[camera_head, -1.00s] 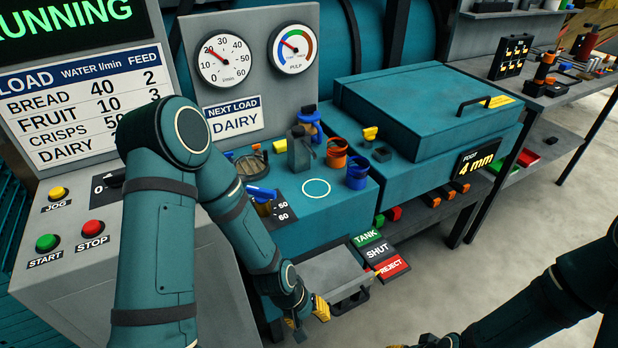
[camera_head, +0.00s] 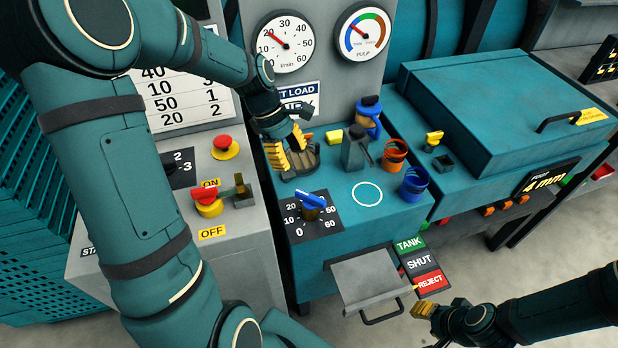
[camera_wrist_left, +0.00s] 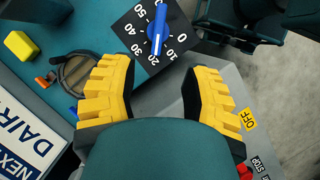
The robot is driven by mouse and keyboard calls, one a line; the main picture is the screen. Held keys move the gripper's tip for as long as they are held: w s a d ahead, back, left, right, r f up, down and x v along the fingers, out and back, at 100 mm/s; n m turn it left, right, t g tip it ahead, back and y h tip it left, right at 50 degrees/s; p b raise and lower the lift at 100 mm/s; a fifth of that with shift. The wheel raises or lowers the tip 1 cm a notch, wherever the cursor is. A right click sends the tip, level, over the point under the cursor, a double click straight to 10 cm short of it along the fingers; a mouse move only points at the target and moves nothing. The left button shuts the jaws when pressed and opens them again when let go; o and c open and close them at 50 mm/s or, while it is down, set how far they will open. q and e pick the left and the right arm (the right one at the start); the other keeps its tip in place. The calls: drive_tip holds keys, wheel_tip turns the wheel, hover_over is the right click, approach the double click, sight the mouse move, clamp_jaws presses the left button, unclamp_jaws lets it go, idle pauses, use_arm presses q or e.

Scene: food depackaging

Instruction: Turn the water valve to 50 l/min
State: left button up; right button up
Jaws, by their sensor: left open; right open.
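The water valve (camera_head: 311,200) is a blue bar handle on a brass stem, over a dark dial plate marked 0 to 60, on the teal cabinet top. It also shows in the left wrist view (camera_wrist_left: 157,30). The flow gauge (camera_head: 285,42) has its red needle close to 20. My left gripper (camera_head: 292,158) is open and empty, above the round strainer and behind the valve. In the wrist view the valve is beyond the spread yellow fingers (camera_wrist_left: 158,68), not between them. My right gripper (camera_head: 424,310) is open at lower right, away from the valve.
A red-yellow OFF switch (camera_head: 208,203) and red button (camera_head: 226,144) are left of the valve. A grey bottle-like fixture (camera_head: 356,149), orange ring (camera_head: 395,153) and blue cup (camera_head: 414,183) stand to its right. A grey drawer (camera_head: 370,280) juts out in front.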

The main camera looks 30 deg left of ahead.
sight(310, 196)
use_arm(q)
drive_tip(key=b+x, duration=0.2)
drive_tip(key=x, duration=1.1)
drive_tip(key=shift+w+f, duration=0.1)
drive_tip(key=shift+f, duration=0.2)
drive_tip(key=shift+c, duration=0.4)
clamp_jaws()
